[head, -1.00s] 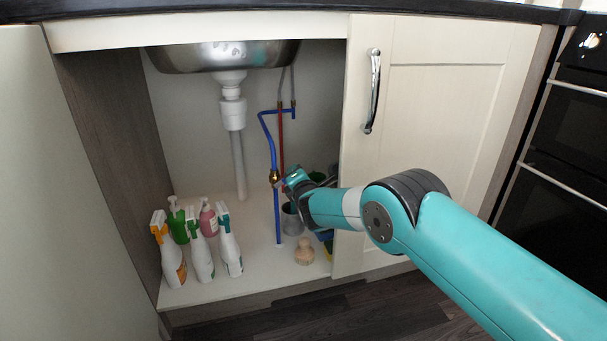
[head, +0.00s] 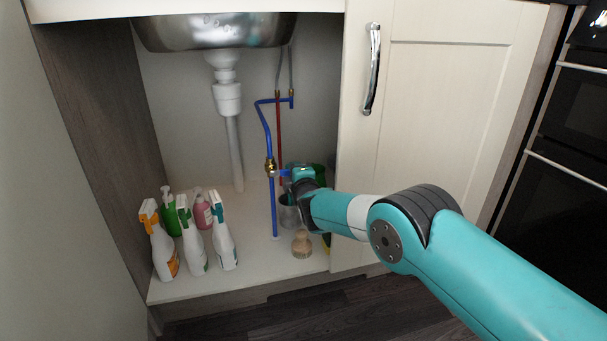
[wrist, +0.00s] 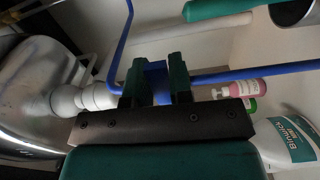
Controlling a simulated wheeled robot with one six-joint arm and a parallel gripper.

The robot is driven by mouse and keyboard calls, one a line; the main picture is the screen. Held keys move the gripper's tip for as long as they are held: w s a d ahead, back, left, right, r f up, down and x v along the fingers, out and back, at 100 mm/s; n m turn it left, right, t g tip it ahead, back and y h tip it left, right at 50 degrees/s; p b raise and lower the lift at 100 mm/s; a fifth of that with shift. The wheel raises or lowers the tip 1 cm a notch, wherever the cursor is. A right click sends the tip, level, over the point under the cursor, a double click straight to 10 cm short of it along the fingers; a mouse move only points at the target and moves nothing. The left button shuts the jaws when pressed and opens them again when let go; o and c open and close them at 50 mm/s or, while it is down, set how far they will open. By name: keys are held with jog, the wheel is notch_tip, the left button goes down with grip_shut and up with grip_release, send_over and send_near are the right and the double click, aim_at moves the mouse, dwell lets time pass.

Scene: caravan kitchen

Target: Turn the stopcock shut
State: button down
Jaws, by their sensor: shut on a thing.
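The stopcock (head: 270,167) is a brass valve on the upright blue pipe under the sink. Its blue lever (head: 282,172) points right, across the pipe. My gripper (head: 289,174) is just right of the valve, at the lever's outer end. In the wrist view my gripper (wrist: 163,82) has its two dark green fingers on either side of the blue lever (wrist: 157,70), shut on it. The brass body is hidden behind the fingers there. The blue pipe (wrist: 245,74) runs past beyond them.
Several spray and pump bottles (head: 194,240) stand at the cupboard's left. A wooden-looking brush (head: 301,245) and a grey pot (head: 289,216) stand below my gripper. The white waste pipe (head: 234,150) is left of the valve.

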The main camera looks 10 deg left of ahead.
jog(key=shift+f, duration=0.25)
jog(key=c, duration=1)
grip_release()
jog(key=shift+c, duration=0.2)
jog(key=shift+r, duration=0.1)
notch_tip(320, 180, up, 20)
jog(key=p, duration=0.9)
